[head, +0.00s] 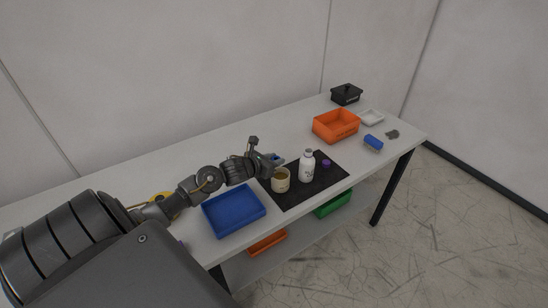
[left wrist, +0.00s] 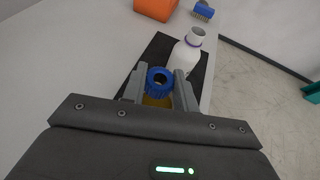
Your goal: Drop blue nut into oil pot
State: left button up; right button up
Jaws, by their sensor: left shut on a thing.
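My left gripper (head: 274,159) is shut on the blue nut (head: 276,156) and holds it above the oil pot (head: 280,182). The pot is a beige cup with a yellowish-brown inside, standing on a black mat (head: 330,182). In the left wrist view the blue nut (left wrist: 156,91) is a ribbed ring between the two grey fingers, and it hides most of the pot (left wrist: 157,102) beneath. I cannot tell the exact height between nut and pot. My right gripper is not in view.
A white bottle (head: 307,168) stands close right of the pot, with a purple piece (head: 326,163) beside it. A blue tray (head: 233,212) is at the left. An orange bin (head: 336,126), black box (head: 346,95), white dish (head: 371,117) and blue brush (head: 373,142) stand toward the right end.

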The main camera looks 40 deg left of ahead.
pick_arm(q)
jog(key=shift+f, duration=0.4)
jog(key=o, duration=1)
jog(key=shift+s, duration=0.1)
jog(key=shift+s+r+b, duration=0.1)
jog(key=shift+s+b, duration=0.2)
jog(key=shift+b+v, duration=1.4)
jog(key=shift+v, duration=3.6)
